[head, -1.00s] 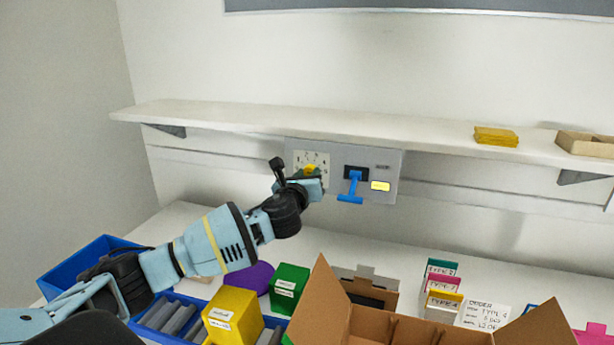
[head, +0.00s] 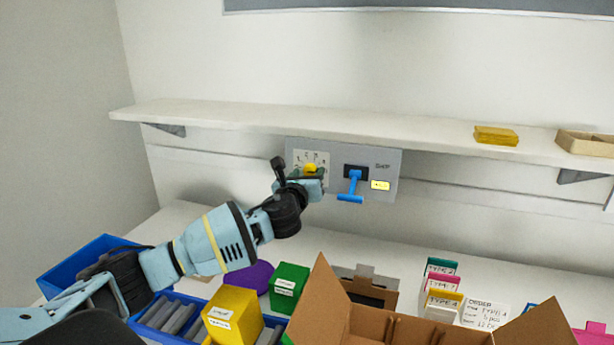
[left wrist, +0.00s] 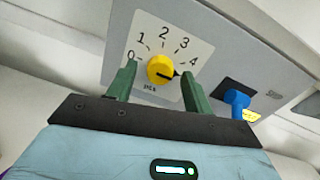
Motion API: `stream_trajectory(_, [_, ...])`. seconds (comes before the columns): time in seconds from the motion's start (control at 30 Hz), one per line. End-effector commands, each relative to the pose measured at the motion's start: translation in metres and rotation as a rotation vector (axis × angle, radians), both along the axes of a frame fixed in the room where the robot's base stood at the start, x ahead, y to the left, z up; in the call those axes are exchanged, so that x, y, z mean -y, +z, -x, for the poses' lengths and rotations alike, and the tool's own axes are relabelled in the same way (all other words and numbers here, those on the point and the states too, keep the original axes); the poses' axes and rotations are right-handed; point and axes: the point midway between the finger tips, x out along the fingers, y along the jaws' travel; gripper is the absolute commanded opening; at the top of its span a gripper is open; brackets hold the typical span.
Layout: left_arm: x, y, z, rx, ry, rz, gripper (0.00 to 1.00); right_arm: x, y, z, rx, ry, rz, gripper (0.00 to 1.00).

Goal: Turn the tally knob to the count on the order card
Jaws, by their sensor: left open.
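The yellow tally knob (head: 311,168) is on a white dial plate on the wall panel's left side; it also shows in the left wrist view (left wrist: 160,67). The dial has the numbers 0 to 4, and a finger hides its lower right. The knob's dark pointer points right and slightly down, a little below the 4. My left gripper (left wrist: 157,70) is open, its green fingers on either side of the knob. I cannot tell if they touch it. The order card (head: 485,313) stands on the table; its small writing seems to read type 4, 5 pcs. My right gripper is not in view.
On the same grey panel (head: 392,160), a blue lever (head: 354,186) sticks out right of the dial, beside a lit yellow label. A white shelf (head: 250,114) runs just above. An open cardboard box (head: 375,323), blue bins and coloured boxes crowd the table below.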

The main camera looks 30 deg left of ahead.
Motion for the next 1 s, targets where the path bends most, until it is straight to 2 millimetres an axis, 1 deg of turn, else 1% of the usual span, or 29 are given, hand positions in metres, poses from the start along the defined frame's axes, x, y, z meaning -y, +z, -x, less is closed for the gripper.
stream_trajectory(0.17, [0.001, 0.000, 0.005, 0.000, -0.001, 0.000, 0.51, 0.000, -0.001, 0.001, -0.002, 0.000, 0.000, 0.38])
stream_trajectory(0.27, [0.004, 0.000, 0.014, 0.000, 0.000, 0.000, 0.51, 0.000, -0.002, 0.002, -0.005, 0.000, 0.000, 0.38])
stream_trajectory(0.5, [0.013, 0.000, 0.045, -0.001, -0.002, -0.001, 0.51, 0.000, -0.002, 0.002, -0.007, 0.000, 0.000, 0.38])
stream_trajectory(0.7, [0.020, 0.000, 0.066, 0.000, -0.001, 0.000, 0.51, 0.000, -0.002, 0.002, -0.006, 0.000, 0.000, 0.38])
stream_trajectory(0.83, [0.021, 0.000, 0.073, 0.000, 0.001, 0.000, 0.51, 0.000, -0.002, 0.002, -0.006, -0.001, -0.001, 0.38])
stream_trajectory(1.0, [0.022, 0.000, 0.075, 0.000, 0.000, 0.000, 0.51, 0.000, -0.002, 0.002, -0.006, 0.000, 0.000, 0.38])
